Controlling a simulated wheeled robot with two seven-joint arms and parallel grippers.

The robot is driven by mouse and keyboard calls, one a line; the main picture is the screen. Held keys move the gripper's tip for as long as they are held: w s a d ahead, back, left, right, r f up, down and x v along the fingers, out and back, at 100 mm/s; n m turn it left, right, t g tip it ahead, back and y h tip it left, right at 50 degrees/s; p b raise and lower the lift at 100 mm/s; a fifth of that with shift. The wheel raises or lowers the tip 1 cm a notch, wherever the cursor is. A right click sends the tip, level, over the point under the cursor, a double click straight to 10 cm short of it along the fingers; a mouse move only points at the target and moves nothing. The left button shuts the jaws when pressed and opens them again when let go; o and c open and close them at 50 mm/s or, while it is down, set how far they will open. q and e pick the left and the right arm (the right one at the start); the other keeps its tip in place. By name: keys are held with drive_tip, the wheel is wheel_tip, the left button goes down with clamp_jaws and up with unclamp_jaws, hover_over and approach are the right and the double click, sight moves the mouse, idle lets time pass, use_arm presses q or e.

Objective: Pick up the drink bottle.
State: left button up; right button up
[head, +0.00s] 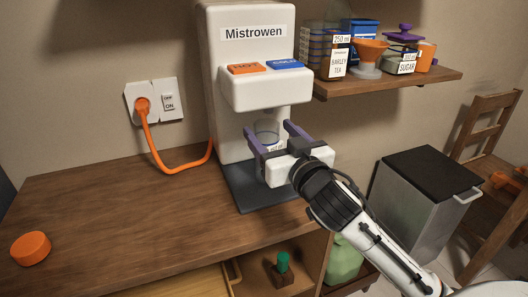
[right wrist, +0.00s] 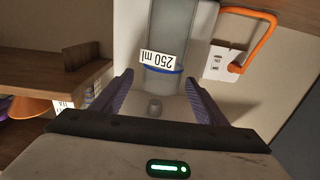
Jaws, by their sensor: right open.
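The drink bottle (head: 267,131) is a clear container standing upright at the white Mistrowen dispenser (head: 222,100), above its dark tray (head: 240,190). Its lower part is hidden behind my right gripper in the head view. In the right wrist view, the bottle's "250 ml" label (right wrist: 160,61) shows upside down, with a blue band beside it. My right gripper (head: 268,127) is open, with its purple fingers reaching toward the bottle, one on each side of it in the picture. In the right wrist view, the gripper (right wrist: 159,78) holds nothing. I cannot tell whether a finger touches the bottle. My left gripper is not in view.
A shelf (head: 400,83) with labelled jars is to the right of the dispenser. An orange cord (head: 160,158) runs from the wall outlet to the machine. An orange disc (head: 30,248) lies on the counter (head: 110,205), which is mostly clear. A grey bin (head: 425,195) stands at right.

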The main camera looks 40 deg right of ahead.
sight(262, 122)
drive_tip(key=shift+w+d, duration=0.15)
drive_tip(key=shift+w, duration=0.5)
drive_tip(key=x, duration=0.4)
drive_tip(key=shift+w+r+p, duration=0.1)
drive_tip(key=shift+w+p, duration=0.15)
drive_tip(key=shift+p, duration=0.05)
drive_tip(key=shift+w, duration=0.2)
drive_tip(key=shift+c, duration=1.2)
drive_tip(key=c, duration=1.4)
